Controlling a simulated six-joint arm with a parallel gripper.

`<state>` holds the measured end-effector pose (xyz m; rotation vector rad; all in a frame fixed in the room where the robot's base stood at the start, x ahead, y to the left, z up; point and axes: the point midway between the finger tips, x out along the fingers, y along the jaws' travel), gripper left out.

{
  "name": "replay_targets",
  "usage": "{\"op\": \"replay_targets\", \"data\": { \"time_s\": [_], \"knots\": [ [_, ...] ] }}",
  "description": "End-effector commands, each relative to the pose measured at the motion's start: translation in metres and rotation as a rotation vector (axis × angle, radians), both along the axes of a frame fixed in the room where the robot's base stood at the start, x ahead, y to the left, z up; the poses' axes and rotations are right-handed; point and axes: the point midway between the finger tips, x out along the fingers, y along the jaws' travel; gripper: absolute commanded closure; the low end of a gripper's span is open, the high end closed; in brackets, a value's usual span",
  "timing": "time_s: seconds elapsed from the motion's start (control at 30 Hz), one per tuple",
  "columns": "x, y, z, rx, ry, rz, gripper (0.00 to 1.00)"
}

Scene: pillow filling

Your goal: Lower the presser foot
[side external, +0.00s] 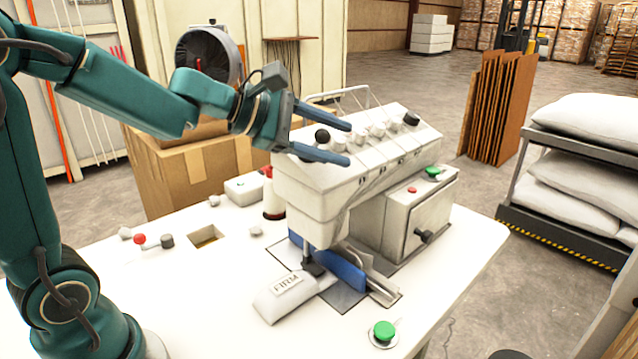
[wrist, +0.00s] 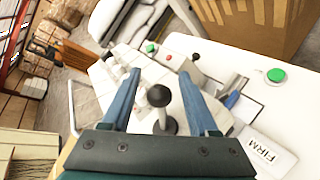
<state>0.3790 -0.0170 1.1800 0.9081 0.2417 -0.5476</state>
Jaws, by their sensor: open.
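My gripper (side external: 349,143) is open over the top left end of the white sewing machine (side external: 318,197). A black ball knob (side external: 322,136) shows between its blue fingers in the side view. In the wrist view, a black ball knob on a stem (wrist: 160,96) stands between the open fingers (wrist: 160,75), with a gap on both sides. The dark presser foot (side external: 313,268) is under the machine head, by the white FIRM pillow (side external: 284,297); its exact height is hard to tell. The pillow's label also shows in the wrist view (wrist: 262,152).
A wire frame (side external: 340,97) and several small knobs top the machine. A control box (side external: 412,214) with green and red buttons adjoins it. A green button (side external: 384,331) sits on the white table (side external: 190,285) front.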

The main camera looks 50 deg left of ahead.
Motion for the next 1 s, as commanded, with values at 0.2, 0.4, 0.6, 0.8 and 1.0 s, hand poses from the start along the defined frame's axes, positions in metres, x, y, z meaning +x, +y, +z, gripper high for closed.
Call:
{"op": "replay_targets", "data": {
  "time_s": [0.2,0.4,0.6,0.8,1.0],
  "knots": [
    [-0.022,0.011,0.012,0.002,-0.005,0.005,0.4],
    [-0.034,0.014,0.017,0.002,0.0,0.003,0.4],
    [-0.035,0.014,0.017,0.001,0.001,0.0,0.4],
    [-0.036,0.01,0.019,0.003,-0.003,-0.011,0.4],
    [-0.064,-0.044,0.038,0.167,-0.081,-0.22,0.4]
  ]
}}
